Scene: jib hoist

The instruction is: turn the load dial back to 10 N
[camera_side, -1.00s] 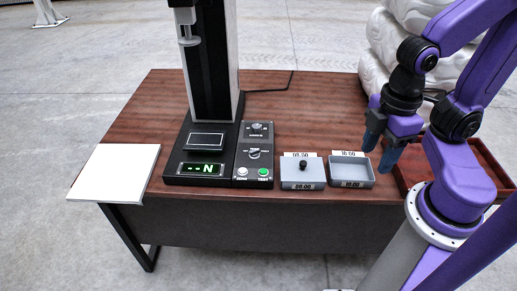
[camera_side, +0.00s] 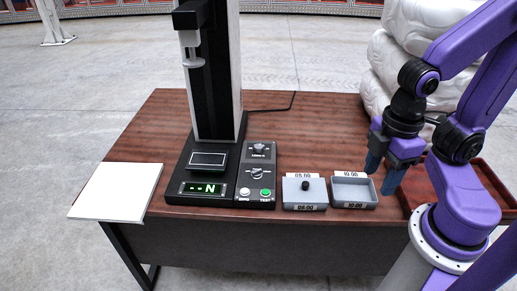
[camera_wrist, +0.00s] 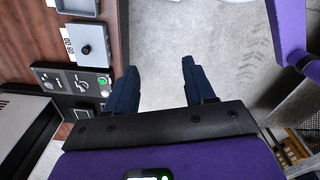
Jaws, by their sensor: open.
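My gripper (camera_side: 382,174) hangs well to the right of the panel, near the right grey tray. It is open and empty, with both blue fingers (camera_wrist: 159,68) apart over bare floor in the wrist view. Nothing touches the dial.
A second knob (camera_side: 257,174), a white button (camera_side: 244,192) and a green button (camera_side: 265,194) are on the panel. The display (camera_side: 204,188) shows dashes and N. A white board (camera_side: 115,191) overhangs the left edge.

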